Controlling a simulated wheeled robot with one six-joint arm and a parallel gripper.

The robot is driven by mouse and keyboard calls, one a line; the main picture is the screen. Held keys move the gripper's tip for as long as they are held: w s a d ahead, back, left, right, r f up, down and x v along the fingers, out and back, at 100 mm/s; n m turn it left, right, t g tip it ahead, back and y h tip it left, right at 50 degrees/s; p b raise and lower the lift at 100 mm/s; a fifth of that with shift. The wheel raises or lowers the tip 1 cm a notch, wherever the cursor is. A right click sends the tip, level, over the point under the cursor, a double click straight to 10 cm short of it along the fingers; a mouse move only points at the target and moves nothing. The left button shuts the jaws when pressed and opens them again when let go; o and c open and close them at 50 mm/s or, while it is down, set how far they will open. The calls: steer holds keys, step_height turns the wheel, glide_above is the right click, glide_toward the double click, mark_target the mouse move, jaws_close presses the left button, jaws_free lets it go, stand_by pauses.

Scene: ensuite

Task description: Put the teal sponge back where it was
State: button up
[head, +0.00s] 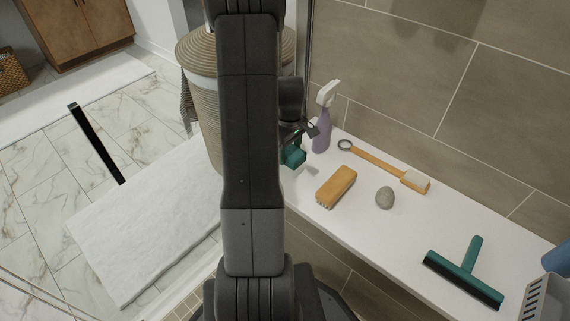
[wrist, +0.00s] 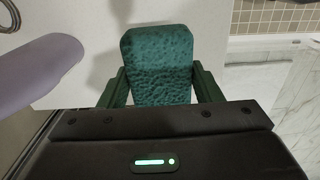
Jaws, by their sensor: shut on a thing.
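The teal sponge (wrist: 158,62) is between the two fingers of my gripper (wrist: 160,88) in the wrist view, which is shut on it. In the head view the sponge (head: 293,156) shows just right of my arm, at the far left end of the white ledge (head: 300,195). My arm hides part of the sponge and most of the gripper. I cannot tell whether the sponge touches the ledge.
A purple spray bottle (head: 322,130) stands close to the right of the sponge. A wooden brush (head: 336,186), grey stone (head: 385,197), long-handled brush (head: 385,166) and teal squeegee (head: 466,272) lie along the ledge. A woven basket (head: 203,110) stands behind my arm.

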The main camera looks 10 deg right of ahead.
mark_target(289, 150)
steer(key=shift+f+b, duration=0.6)
steer(key=shift+f, duration=1.6)
steer(key=shift+f, duration=0.15)
steer(key=o, duration=0.9)
step_height(289, 150, up, 12)
steer(key=p, duration=0.3)
steer(key=shift+p, duration=0.4)
